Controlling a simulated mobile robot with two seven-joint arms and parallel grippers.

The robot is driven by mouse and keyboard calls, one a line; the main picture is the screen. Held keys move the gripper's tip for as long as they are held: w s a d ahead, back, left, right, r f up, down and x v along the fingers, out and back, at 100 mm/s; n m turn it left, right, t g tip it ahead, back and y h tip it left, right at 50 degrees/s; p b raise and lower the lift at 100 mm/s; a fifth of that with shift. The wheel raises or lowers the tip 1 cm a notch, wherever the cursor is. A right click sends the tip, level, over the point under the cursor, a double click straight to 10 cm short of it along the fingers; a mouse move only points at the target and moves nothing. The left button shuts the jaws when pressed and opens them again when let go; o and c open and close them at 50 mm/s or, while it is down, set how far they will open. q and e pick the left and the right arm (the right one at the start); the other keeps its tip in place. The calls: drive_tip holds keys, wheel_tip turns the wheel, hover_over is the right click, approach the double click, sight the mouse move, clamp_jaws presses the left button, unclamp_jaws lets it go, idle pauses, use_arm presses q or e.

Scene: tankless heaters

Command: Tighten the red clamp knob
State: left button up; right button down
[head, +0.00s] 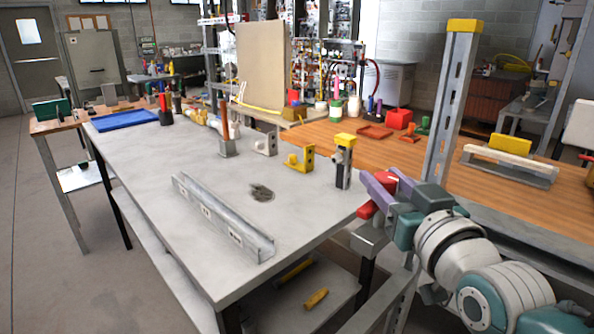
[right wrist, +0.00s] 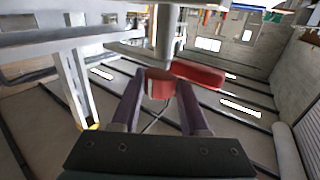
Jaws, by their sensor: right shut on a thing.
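The red clamp knob (head: 385,178) is at the right front corner of the grey metal table. Part of it is hidden by my right gripper (head: 379,181), whose purple fingers are shut around it. In the right wrist view the red knob (right wrist: 160,84) sits between the two fingertips (right wrist: 158,90), below a grey vertical shaft (right wrist: 166,40). A longer red bar (right wrist: 198,74) extends to the right behind the fingers. My left gripper is not in view.
The grey table (head: 150,165) carries a metal channel (head: 220,218), a yellow bracket (head: 300,158) and a small yellow-topped post (head: 343,165). A slotted upright (head: 452,90) stands behind my right arm. A wooden bench (head: 440,165) lies beyond. The table's left middle is clear.

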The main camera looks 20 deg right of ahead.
drive_tip(key=shift+r, duration=0.1)
drive_tip(key=shift+c, duration=2.1)
unclamp_jaws()
drive_tip(key=s+a, duration=0.1)
drive_tip(key=s, duration=0.8)
drive_tip(key=shift+s+a, duration=0.35)
drive_tip(key=shift+s, duration=0.05)
